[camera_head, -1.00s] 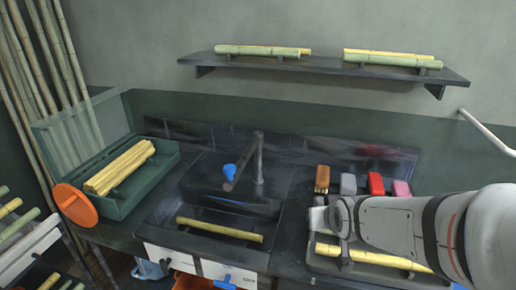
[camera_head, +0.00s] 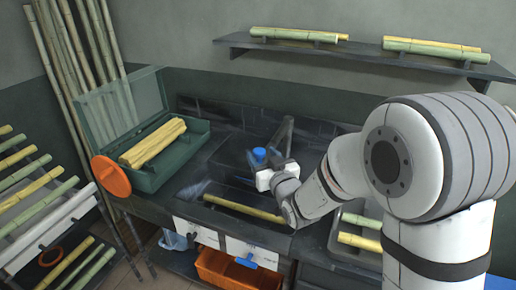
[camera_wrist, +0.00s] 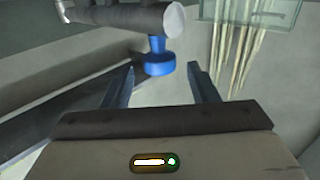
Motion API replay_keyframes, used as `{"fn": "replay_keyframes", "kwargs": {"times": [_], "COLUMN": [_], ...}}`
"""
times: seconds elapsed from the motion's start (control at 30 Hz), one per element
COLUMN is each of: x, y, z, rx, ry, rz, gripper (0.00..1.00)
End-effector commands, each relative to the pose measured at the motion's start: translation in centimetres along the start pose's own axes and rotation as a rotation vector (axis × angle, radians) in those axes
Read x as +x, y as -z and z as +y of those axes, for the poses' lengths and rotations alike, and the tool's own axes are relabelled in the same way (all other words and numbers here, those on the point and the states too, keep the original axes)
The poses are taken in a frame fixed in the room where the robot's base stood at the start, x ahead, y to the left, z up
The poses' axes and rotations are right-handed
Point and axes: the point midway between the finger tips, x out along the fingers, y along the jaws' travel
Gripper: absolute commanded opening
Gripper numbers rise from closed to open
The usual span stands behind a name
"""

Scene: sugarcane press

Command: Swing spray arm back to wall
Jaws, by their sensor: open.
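The dark spray arm (camera_head: 284,135) rises over the sink at the back of the counter. A blue knob (camera_head: 259,154) hangs from it. In the wrist view, the grey tube of the spray arm (camera_wrist: 120,17) crosses the top left, with the blue knob (camera_wrist: 159,63) below its end. My gripper (camera_head: 264,176) is beside the knob, and its fingers are hidden in the head view. In the wrist view my gripper (camera_wrist: 162,78) is open. The knob appears between the fingertips, with gaps on both sides; I cannot tell whether it is within their reach.
A yellow cane (camera_head: 243,208) lies across the sink front. A green open box (camera_head: 176,168) of canes and an orange disc (camera_head: 110,176) are at left. A wall shelf (camera_head: 350,58) runs above. A tray with canes (camera_head: 348,251) lies at right, partly behind my arm.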

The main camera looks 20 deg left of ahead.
Motion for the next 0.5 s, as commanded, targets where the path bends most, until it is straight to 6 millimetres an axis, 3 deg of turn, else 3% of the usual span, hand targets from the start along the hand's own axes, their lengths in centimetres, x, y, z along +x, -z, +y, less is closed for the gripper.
{"fn": "replay_keyframes", "kwargs": {"times": [0.2, 0.5], "x": [2.8, 3.4], "y": [0.1, 0.0], "z": [0.0, 0.0], "rx": [0.000, 0.000], "ry": [0.000, 0.000], "rz": [-0.001, -0.001], "gripper": [0.53, 0.53]}}
